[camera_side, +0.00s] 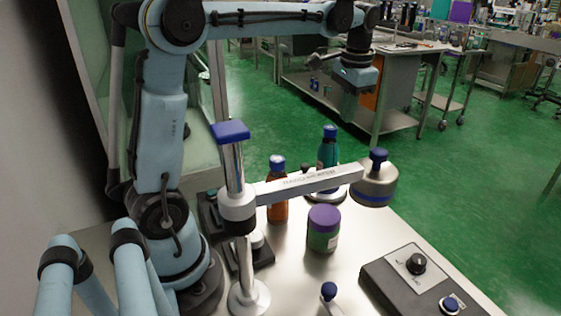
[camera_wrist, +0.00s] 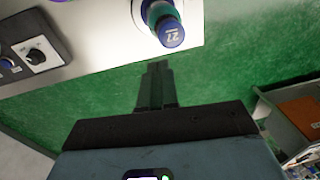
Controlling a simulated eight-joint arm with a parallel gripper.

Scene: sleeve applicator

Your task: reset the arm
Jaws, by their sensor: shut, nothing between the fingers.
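My gripper (camera_wrist: 157,66) is shut and empty, with its dark fingers together in the wrist view. In the side view my gripper (camera_side: 348,108) hangs high at the end of the raised arm, beyond the far edge of the work table (camera_side: 372,270). It touches nothing there. A sleeve applicator stands on the table: an upright post with a blue top (camera_side: 230,131), a horizontal arm (camera_side: 305,183) reaching right, and a round metal head (camera_side: 374,188) with a blue knob.
On the table stand a green jar with purple lid (camera_side: 323,230), an amber bottle (camera_side: 277,190), a teal bottle (camera_side: 328,150) and a control box with a dial (camera_side: 415,275). The teal bottle's blue cap (camera_wrist: 171,33) shows in the wrist view. Green floor lies beyond.

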